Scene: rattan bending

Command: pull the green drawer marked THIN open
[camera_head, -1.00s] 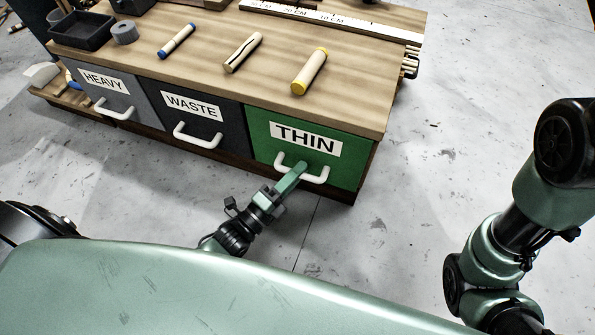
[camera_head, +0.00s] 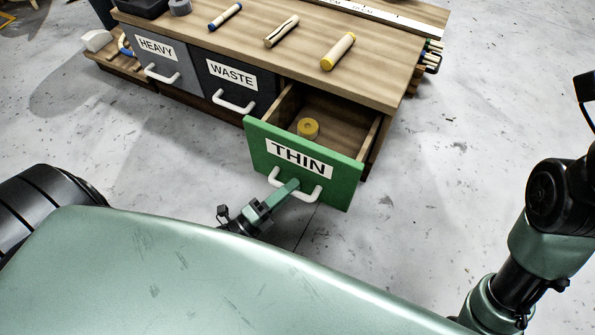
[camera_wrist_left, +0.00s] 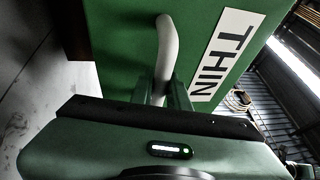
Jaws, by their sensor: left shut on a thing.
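The green drawer marked THIN (camera_head: 335,170) stands out from the right end of the bench. Its inside shows, with a yellow roll (camera_head: 308,128) lying in it. Its white handle (camera_head: 312,194) is on the front, below the label. My left gripper (camera_head: 289,188) is shut on this handle. In the left wrist view the fingers (camera_wrist_left: 160,95) close around the white handle (camera_wrist_left: 166,45), and the green front with the label THIN (camera_wrist_left: 228,55) is close ahead. My right gripper is not in view; only part of my right arm shows at the right.
The wooden bench (camera_head: 385,70) carries a yellow-ended roll (camera_head: 338,50), a split rattan piece (camera_head: 282,31) and a blue-ended roll (camera_head: 225,16). The drawers marked HEAVY (camera_head: 150,60) and WASTE (camera_head: 215,77) are closed. The floor right of the bench is clear.

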